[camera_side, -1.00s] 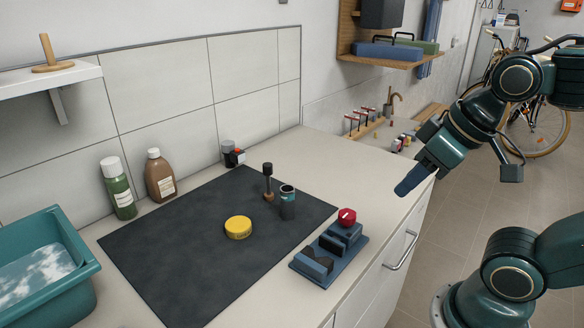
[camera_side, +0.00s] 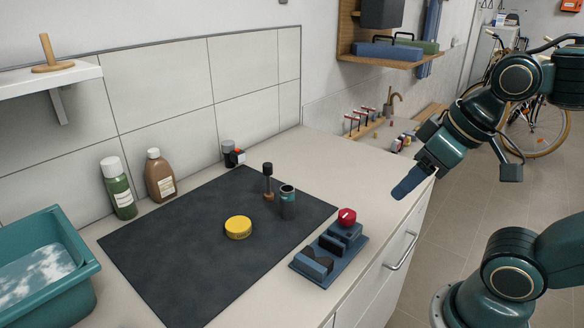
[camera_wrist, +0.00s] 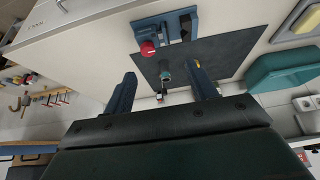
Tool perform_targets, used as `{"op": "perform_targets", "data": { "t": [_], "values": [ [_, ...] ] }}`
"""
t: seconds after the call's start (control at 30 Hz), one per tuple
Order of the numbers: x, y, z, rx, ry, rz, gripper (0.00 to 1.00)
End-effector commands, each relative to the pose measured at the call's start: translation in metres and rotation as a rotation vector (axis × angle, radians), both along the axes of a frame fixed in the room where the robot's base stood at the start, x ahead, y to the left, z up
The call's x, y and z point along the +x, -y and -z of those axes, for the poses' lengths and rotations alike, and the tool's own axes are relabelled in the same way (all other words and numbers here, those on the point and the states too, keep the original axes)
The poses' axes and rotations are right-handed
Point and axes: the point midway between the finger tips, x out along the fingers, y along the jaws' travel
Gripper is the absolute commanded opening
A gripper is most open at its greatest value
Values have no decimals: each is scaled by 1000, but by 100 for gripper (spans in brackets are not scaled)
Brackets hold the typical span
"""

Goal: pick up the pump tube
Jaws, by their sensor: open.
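The likely pump tube is a dark grey cylinder with a teal band (camera_side: 288,204), standing upright on the dark mat (camera_side: 180,270). It also shows in the wrist view (camera_wrist: 165,75), beyond my fingers and between them. My gripper (camera_side: 406,184) is open and empty, well to the right of the cylinder and above the counter's right edge. In the wrist view its two fingers (camera_wrist: 162,72) are spread wide apart with nothing held between them.
A blue fixture (camera_side: 325,262) with a red knob (camera_side: 347,216) stands at the mat's right edge. A dark-headed peg (camera_side: 268,182) stands close behind the cylinder. A yellow disc (camera_side: 238,228) lies to its left. Bottles (camera_side: 160,176) and a teal tub (camera_side: 80,280) are farther left.

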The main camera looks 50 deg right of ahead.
Motion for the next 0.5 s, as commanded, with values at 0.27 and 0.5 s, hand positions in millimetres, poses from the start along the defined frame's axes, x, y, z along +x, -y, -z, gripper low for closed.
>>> {"op": "perform_targets", "data": {
  "t": [0.27,0.5],
  "values": [
    [18,1,-9,40,-38,81,57],
    [58,2,-22,116,-110,256,57]
  ]
}}
